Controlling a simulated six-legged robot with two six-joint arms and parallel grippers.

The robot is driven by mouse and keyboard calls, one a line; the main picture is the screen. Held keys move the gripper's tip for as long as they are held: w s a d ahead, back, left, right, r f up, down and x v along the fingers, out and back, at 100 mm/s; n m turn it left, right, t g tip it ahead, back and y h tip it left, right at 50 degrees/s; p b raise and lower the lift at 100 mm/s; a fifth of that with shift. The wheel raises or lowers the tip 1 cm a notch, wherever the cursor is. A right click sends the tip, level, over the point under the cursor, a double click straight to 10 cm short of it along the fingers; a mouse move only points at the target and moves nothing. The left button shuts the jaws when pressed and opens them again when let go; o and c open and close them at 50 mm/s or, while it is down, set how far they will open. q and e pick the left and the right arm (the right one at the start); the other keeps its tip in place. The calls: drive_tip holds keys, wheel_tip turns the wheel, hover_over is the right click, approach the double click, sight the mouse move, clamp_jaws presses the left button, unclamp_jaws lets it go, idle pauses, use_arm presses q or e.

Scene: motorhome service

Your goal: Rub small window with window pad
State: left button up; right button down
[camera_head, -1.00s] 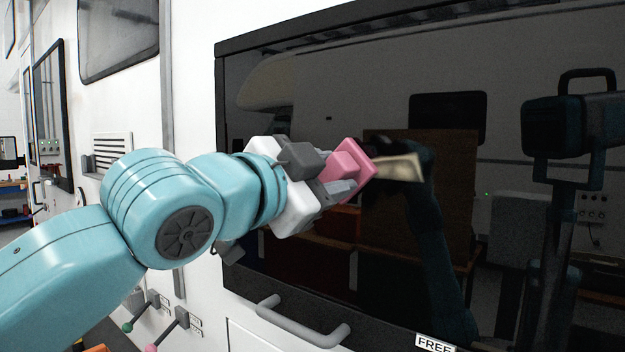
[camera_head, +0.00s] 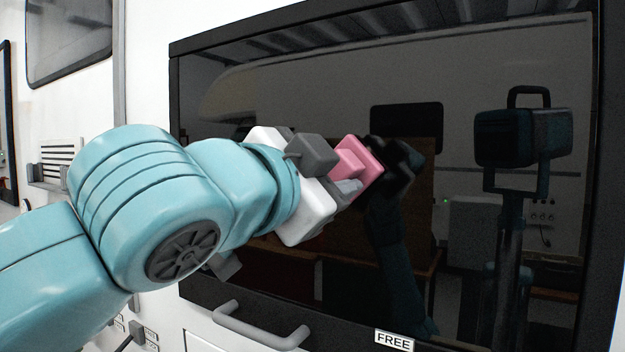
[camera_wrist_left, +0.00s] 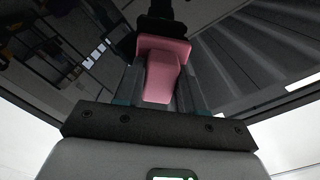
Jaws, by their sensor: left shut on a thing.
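A pink window pad (camera_head: 359,166) is in my left gripper (camera_head: 345,188), in front of the dark glossy window (camera_head: 300,100). The gripper is shut on the pad's block-shaped grip. The pad's flat face is turned to the glass and is at or very near it; I cannot tell if it touches. In the left wrist view the pad (camera_wrist_left: 162,62) sits between the fingers, with its dark reflection just beyond it. The window reflects my arm and head. My right gripper is not in view.
A grey handle (camera_head: 260,326) sticks out below the window, and a "FREE" label (camera_head: 394,341) is on its lower frame. A white vent (camera_head: 58,160) and another window (camera_head: 75,40) are on the white wall at left.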

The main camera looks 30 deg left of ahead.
use_arm(q)
drive_tip(key=shift+s+d, duration=0.1)
drive_tip(key=shift+d, duration=0.5)
